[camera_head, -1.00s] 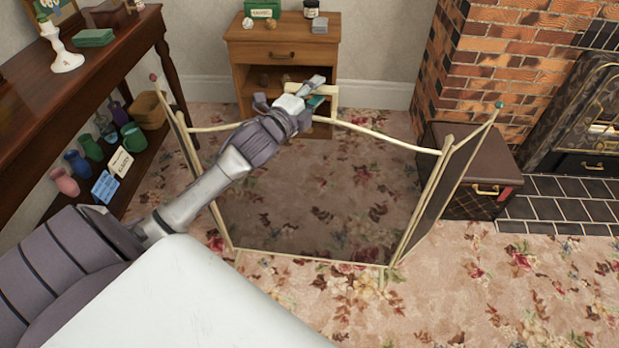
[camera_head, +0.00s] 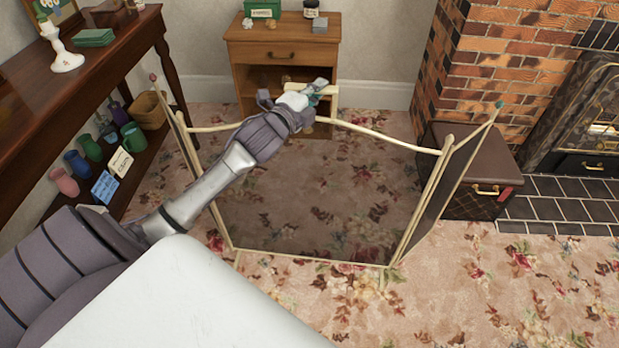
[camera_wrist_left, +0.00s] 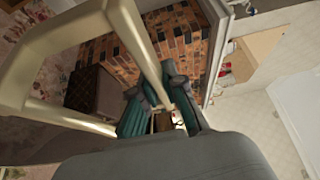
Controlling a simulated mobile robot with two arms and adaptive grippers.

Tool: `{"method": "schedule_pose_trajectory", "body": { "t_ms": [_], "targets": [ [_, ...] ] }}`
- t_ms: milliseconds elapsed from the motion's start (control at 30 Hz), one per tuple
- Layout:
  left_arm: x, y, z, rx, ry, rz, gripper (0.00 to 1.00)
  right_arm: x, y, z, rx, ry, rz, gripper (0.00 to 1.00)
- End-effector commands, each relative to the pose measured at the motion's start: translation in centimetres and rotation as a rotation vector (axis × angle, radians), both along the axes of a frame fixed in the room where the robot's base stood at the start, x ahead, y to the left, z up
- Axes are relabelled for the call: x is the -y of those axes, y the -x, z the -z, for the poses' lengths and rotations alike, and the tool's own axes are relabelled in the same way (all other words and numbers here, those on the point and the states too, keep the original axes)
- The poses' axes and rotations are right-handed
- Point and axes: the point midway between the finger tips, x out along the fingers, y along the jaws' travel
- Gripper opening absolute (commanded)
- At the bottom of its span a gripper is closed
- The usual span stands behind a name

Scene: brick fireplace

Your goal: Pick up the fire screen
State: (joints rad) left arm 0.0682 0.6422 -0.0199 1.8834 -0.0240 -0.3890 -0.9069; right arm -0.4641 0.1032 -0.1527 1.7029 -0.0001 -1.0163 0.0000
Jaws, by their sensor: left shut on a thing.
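The fire screen (camera_head: 310,205) stands on the carpet, upright, with a cream frame, a dark see-through middle panel and two angled side panels. A cream handle sits at the middle of its top rail. My left gripper (camera_head: 318,92) reaches over the screen to that handle. In the left wrist view, the teal fingers of my left gripper (camera_wrist_left: 155,105) are shut on the cream frame of the fire screen (camera_wrist_left: 130,35) at its handle. The exact contact is partly hidden by the fingers. My right gripper is not in view.
A wooden cabinet (camera_head: 283,55) stands behind the screen. A dark shelf table (camera_head: 90,75) with several jugs and ornaments is at left. A brown box (camera_head: 465,195) sits close to the screen's right panel, beside the brick fireplace (camera_head: 510,75). Carpet in front right is clear.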

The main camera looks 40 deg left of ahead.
Motion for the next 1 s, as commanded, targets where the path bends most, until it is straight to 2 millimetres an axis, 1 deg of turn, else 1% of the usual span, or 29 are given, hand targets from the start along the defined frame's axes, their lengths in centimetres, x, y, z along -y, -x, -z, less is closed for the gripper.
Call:
{"method": "schedule_pose_trajectory", "body": {
  "t_ms": [33, 233, 367, 433, 500, 767, 1000],
  "targets": [
    [0.0, 0.0, -0.6, 0.013, -0.002, 0.002, 0.00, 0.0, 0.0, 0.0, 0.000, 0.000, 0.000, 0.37],
    [0.0, 0.0, -0.6, 0.011, -0.002, 0.002, 0.00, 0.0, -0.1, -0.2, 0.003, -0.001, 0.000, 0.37],
    [0.0, 0.0, -1.4, 0.012, -0.002, 0.002, 0.00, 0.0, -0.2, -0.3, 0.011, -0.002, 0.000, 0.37],
    [0.0, 0.0, -1.9, 0.013, -0.003, 0.002, 0.00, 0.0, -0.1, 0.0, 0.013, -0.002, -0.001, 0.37],
    [0.0, 0.0, -2.6, 0.015, -0.005, 0.003, 0.00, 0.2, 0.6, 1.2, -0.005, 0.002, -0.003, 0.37],
    [0.0, 0.0, -4.9, 0.017, -0.006, 0.003, 0.00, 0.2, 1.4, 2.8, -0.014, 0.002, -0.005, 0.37],
    [2.1, -0.6, -6.1, 0.018, -0.002, 0.004, 0.00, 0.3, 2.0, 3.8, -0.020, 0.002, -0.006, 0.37]
  ]
}}
